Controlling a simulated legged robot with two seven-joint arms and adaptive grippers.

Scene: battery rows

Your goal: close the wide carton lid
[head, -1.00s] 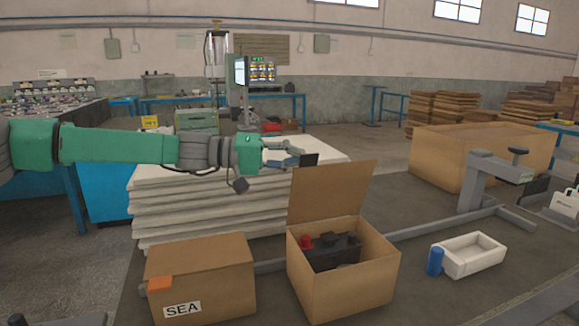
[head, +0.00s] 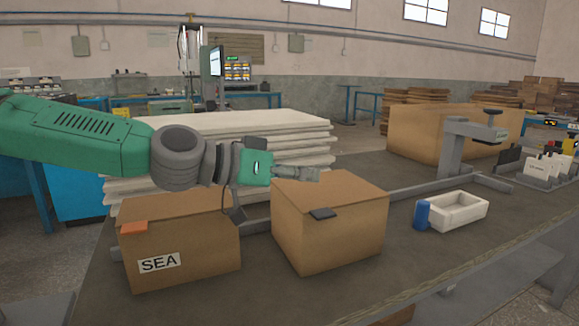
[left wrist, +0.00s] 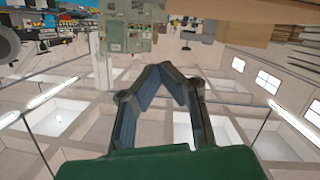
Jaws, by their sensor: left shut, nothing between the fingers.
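The carton (head: 325,240) in the middle of the bench has its lid (head: 330,193) down over its top. A dark tab (head: 323,213) sits at the lid's front edge. The inside of the carton is hidden. My left gripper (head: 316,174) is at the rear of the lid, by its far left part; I cannot tell if it touches. Its fingers also show in the left wrist view (left wrist: 168,68), tips together, with nothing between them. My right gripper is not in view.
A closed carton marked SEA (head: 180,245) with an orange tab stands to the left. A white tray (head: 458,212) and a blue cylinder (head: 421,215) are to the right. A stack of pale sheets (head: 230,130) is behind. A grey stand (head: 455,150) rises at the right.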

